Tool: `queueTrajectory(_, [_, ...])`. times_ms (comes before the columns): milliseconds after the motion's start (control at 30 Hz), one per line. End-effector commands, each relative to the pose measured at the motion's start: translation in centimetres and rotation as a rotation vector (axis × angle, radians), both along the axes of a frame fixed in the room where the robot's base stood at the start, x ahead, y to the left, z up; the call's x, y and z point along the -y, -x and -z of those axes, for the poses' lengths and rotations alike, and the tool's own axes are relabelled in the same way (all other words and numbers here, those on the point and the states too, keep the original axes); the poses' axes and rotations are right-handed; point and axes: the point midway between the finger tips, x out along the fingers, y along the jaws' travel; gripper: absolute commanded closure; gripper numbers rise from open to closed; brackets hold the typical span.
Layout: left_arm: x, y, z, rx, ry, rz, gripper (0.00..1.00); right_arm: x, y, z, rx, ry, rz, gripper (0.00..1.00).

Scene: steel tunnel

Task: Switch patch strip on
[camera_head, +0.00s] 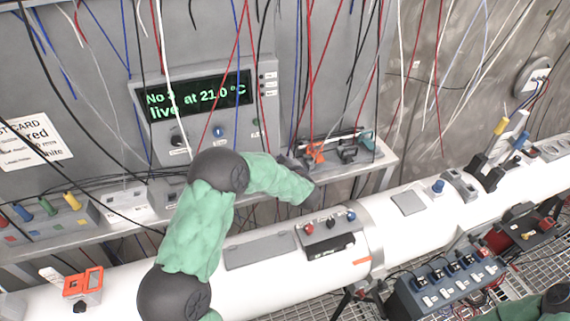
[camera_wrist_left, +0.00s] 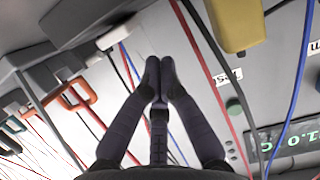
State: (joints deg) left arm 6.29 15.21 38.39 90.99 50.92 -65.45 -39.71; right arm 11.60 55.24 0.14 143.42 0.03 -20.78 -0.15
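No label readable as a patch strip shows, so I cannot tell which unit it is. A blue-grey box (camera_head: 440,290) with a row of dark knobs and cables stands at the lower right in the head view. A small dark panel (camera_head: 328,232) with red and blue knobs sits on the white pipe. My left gripper (camera_head: 311,198) is near the wall shelf, its fingers mostly hidden in the head view. In the left wrist view its fingertips (camera_wrist_left: 152,75) meet with nothing seen between them, among hanging cables. My right gripper is out of view; only part of my right arm shows.
A wall display (camera_head: 208,105) reads "live" and 21.0 °C. An orange clip (camera_head: 316,152) and dark parts lie on the shelf. Many loose cables hang across the wall. Coloured plugs (camera_head: 46,206) stand at far left. The white pipe (camera_head: 410,230) crosses below.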

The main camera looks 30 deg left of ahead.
Motion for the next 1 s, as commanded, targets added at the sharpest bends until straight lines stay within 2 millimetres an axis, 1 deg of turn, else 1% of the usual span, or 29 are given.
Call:
queueTrajectory(33, [-0.5,-0.1,-1.5,0.002,-0.001,-0.001,1.00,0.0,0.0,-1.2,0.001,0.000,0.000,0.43])
queueTrajectory(67, [-0.8,-0.2,-1.9,0.001,-0.002,0.000,1.00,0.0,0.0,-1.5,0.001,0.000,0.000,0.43])
queueTrajectory(100, [0.3,0.4,-1.8,0.001,0.000,0.005,1.00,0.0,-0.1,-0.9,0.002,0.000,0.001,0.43])
queueTrajectory(300, [3.3,3.1,-3.1,0.001,0.000,0.006,1.00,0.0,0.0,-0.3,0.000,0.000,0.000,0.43])
queueTrajectory(400, [4.5,4.1,-3.7,0.001,0.001,0.005,1.00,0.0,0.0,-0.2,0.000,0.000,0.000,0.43])
queueTrajectory(533, [5.7,5.1,-4.4,0.001,0.000,0.004,1.00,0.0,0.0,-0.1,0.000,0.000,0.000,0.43])
queueTrajectory(700, [6.4,5.8,-4.8,0.001,0.001,0.003,1.00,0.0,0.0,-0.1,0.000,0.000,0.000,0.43])
queueTrajectory(1000, [6.5,5.9,-4.8,0.000,0.000,0.002,1.00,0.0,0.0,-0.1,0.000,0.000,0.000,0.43])
